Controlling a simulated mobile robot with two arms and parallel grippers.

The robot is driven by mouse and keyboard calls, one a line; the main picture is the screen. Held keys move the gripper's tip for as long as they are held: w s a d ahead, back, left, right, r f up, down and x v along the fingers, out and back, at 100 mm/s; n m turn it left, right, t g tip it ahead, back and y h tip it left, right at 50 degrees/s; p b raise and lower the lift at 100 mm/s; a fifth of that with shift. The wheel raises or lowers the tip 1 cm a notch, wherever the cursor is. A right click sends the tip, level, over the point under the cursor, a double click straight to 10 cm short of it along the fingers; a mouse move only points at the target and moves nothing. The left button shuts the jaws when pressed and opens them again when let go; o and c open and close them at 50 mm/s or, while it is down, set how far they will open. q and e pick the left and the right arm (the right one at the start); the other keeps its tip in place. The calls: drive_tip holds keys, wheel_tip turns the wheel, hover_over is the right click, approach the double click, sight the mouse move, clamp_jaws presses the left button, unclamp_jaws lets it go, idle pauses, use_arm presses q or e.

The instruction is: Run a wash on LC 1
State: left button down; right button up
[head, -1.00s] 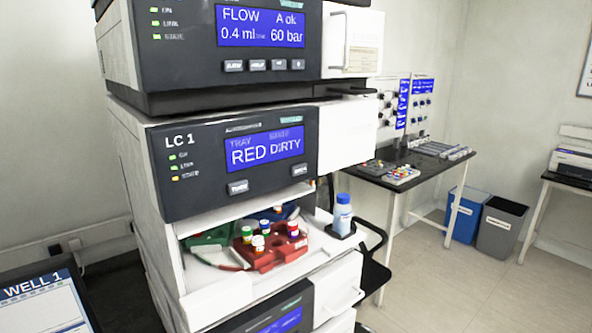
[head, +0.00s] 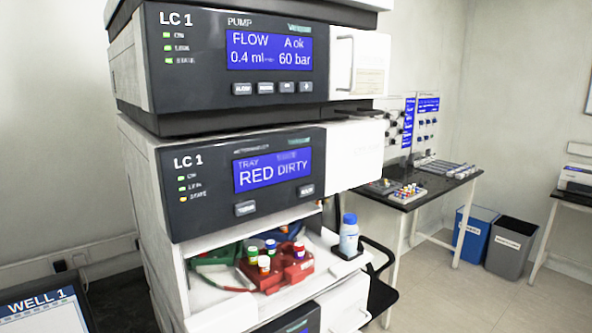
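The LC 1 stack stands close in front of me. Its pump module (head: 220,58) has a blue screen reading FLOW 0.4 ml, A ok, 60 bar, with small buttons under it. Below it the autosampler module (head: 215,185), also marked LC 1, shows TRAY RED DIRTY, with two buttons under the screen. In its open bay a red tray (head: 290,278) holds several capped vials. A green tray (head: 215,257) and a blue tray sit partly hidden behind it. A blue-capped bottle (head: 349,238) stands at the bay's right. Neither gripper is in view.
A screen or board reading WELL 1 (head: 45,310) is at the lower left. A black side table (head: 425,185) with vials and racks stands behind on the right. Blue (head: 474,236) and grey (head: 510,247) bins stand on the floor, with open floor before them.

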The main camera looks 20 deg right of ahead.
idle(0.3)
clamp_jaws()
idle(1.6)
